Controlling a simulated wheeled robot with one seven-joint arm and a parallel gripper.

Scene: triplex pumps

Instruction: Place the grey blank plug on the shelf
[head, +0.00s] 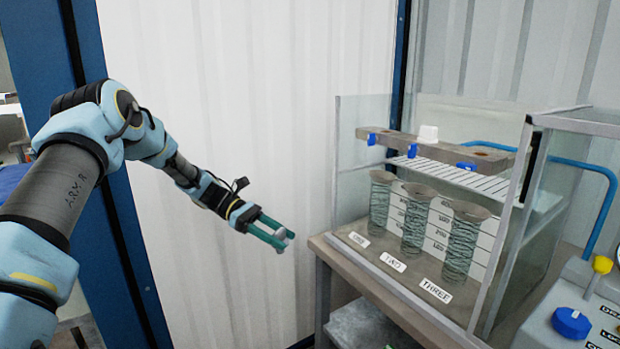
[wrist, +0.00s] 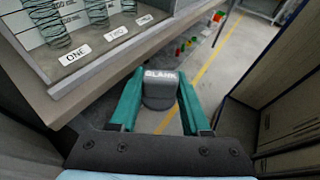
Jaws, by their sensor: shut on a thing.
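The grey blank plug (wrist: 158,95), marked "BLANK", is between the two green fingers of my gripper (wrist: 158,108) in the wrist view. In the head view my gripper (head: 283,238) is shut on the plug (head: 281,246), held in the air left of the bench. A grey shelf (head: 360,324) shows low under the bench, partly cut off by the frame. A beam-like ledge (head: 455,151) runs across the top of the clear case, with a white plug (head: 428,133) standing on it. I cannot tell which of these is the shelf meant.
The bench (head: 325,250) carries a glass-walled case (head: 350,160) with three ribbed tubes labelled ONE, TWO and THREE. A control box (head: 580,315) with blue and yellow knobs stands at right. White corrugated wall lies behind my gripper. The wrist view shows open floor (wrist: 215,65) beyond the plug.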

